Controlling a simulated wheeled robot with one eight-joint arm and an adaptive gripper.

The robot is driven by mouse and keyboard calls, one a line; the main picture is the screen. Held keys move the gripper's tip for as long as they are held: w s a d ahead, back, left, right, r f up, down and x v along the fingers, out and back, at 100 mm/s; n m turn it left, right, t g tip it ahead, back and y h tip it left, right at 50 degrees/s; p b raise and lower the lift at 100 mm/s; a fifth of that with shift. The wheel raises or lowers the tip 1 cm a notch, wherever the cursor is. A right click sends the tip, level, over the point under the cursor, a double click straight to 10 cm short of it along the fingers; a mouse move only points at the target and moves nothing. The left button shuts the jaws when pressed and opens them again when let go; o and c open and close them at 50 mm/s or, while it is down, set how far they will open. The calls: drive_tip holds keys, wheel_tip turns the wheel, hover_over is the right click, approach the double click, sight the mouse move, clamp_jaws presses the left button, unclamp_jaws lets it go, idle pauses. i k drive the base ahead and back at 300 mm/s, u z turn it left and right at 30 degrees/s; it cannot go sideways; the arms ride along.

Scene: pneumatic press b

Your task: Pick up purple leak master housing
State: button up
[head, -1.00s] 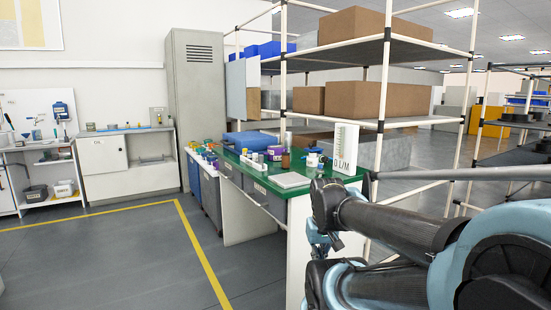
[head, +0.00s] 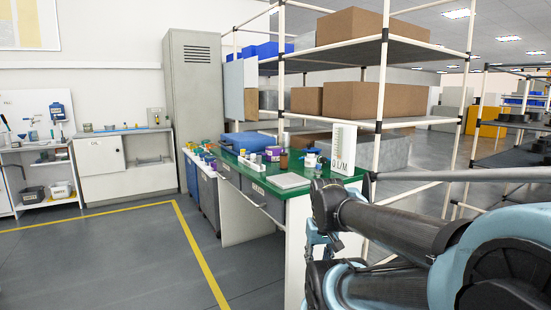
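A small purple piece (head: 252,157) stands among small parts on the green-topped table (head: 318,183). It is too small to tell whether it is the leak master housing. Other small coloured parts (head: 207,148), some purplish, sit on the low units left of the table. My gripper (head: 318,245) hangs low at the table's near right corner, apart from these parts. It is partly hidden by my arm, and its fingers cannot be made out. Nothing is seen held in it.
A flat pale board (head: 288,181) lies on the table, with a white flow gauge (head: 343,146) behind it. Shelving with brown boxes (head: 352,100) stands behind. A grey cabinet (head: 196,105) stands by the wall. The floor (head: 110,250) at left is clear.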

sight(271, 154)
drive_tip(key=z, duration=1.9)
drive_tip(key=k, duration=1.05)
drive_tip(key=u, duration=1.7)
drive_tip(key=i, duration=1)
drive_tip(key=z, duration=0.05)
